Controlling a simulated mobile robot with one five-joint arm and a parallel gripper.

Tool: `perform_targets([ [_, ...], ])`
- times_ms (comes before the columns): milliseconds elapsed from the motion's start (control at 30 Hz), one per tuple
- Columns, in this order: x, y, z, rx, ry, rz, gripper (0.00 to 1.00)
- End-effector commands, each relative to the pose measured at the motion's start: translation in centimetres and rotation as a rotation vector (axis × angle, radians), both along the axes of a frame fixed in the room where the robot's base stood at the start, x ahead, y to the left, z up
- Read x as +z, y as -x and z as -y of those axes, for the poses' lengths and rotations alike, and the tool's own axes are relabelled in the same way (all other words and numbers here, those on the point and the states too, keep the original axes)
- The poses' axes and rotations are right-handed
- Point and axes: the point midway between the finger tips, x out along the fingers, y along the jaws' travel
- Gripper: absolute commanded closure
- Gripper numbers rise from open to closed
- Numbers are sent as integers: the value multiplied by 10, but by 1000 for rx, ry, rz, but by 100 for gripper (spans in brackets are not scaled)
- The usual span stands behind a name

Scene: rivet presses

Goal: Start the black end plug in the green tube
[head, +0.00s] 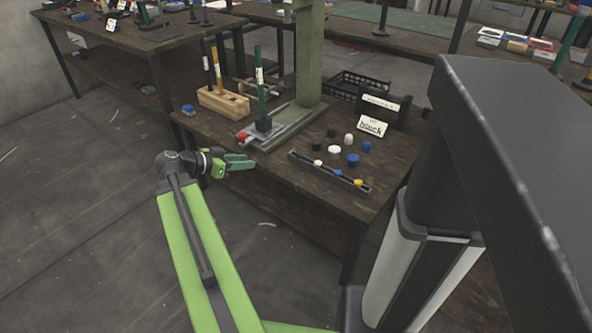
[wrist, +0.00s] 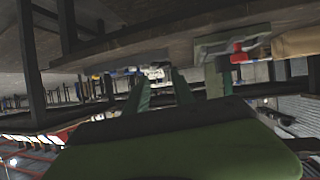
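The green tube (head: 260,88) stands upright in a dark base on a grey metal fixture (head: 285,128); it has a white band. Two small black plugs, one at the front (head: 317,146) and one behind (head: 331,132), stand on the bench right of the fixture. My gripper (head: 245,162) is left of the bench's front edge, in front of the fixture and apart from the tube and plugs. In the wrist view, which looks upside down, the two green fingers (wrist: 162,92) are spread with nothing visible between them.
A card reading "black" (head: 372,128) leans by a dark box. White caps (head: 334,150) and blue caps (head: 353,160) stand near the plugs. A narrow tray (head: 308,163) holds several caps at the front. A wooden block (head: 224,104) holds tubes; a green post (head: 310,55) rises behind.

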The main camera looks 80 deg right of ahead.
Motion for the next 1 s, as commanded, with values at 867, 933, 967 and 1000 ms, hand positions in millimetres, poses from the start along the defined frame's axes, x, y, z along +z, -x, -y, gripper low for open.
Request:
perform_targets([
  [867,-40,109,94,-76,88,9,70],
  [933,-39,110,95,-75,88,9,70],
  [967,-39,110,95,-74,88,9,70],
  [1000,-39,110,96,-74,88,9,70],
])
